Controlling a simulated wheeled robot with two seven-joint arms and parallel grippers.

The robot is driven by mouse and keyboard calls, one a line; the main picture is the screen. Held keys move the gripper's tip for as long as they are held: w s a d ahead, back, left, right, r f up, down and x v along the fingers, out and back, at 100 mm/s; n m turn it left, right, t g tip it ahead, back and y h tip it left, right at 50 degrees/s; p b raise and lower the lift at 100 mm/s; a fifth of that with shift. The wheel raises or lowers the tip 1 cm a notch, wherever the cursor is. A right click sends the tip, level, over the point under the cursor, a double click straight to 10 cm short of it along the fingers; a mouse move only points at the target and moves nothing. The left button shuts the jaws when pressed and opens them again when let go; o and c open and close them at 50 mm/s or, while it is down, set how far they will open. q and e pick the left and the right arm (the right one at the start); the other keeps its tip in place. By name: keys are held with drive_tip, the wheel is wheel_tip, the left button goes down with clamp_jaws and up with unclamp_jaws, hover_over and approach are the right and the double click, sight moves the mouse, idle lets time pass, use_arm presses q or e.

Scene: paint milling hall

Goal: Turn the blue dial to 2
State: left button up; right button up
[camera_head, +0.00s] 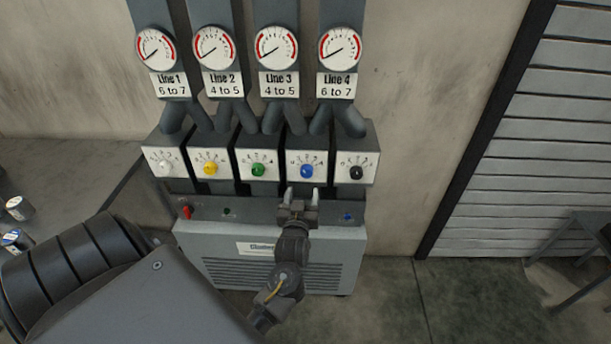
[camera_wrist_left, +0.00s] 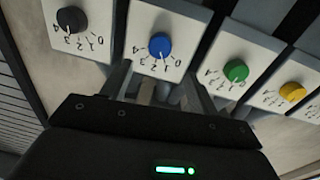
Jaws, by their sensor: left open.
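The blue dial (camera_head: 306,171) sits on a white scale plate, fourth from the left in a row of dials, under the Line 4 gauge. It also shows in the left wrist view (camera_wrist_left: 159,45), where the plate appears upside down with digits around the knob. My right gripper is not in view.
White (camera_head: 165,168), yellow (camera_head: 210,169), green (camera_head: 258,170) and black (camera_head: 356,172) dials flank the blue one. Gauges (camera_head: 340,48) and pipes stand above. A grey cabinet (camera_head: 330,262) with a red switch (camera_head: 186,212) is below. A shutter (camera_head: 560,130) is at right.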

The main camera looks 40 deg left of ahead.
sight(307, 173)
use_arm(q)
drive_tip(key=p+x, duration=0.1)
drive_tip(key=x, duration=0.6)
drive_tip(key=shift+w+a+r, duration=0.1)
drive_tip(key=shift+w+a, duration=0.35)
drive_tip(key=shift+w, duration=0.2)
drive_tip(key=c, duration=1)
drive_tip(key=shift+o, duration=0.2)
drive_tip(key=shift+r+m+p, duration=0.1)
drive_tip(key=shift+m+p, duration=1)
drive_tip(key=shift+p, duration=0.1)
drive_tip(key=shift+d+m+p, duration=0.1)
drive_tip(key=shift+m+p, duration=0.95)
drive_tip(key=shift+m, duration=0.65)
drive_tip(key=o, duration=1)
drive_tip(key=shift+c, duration=0.2)
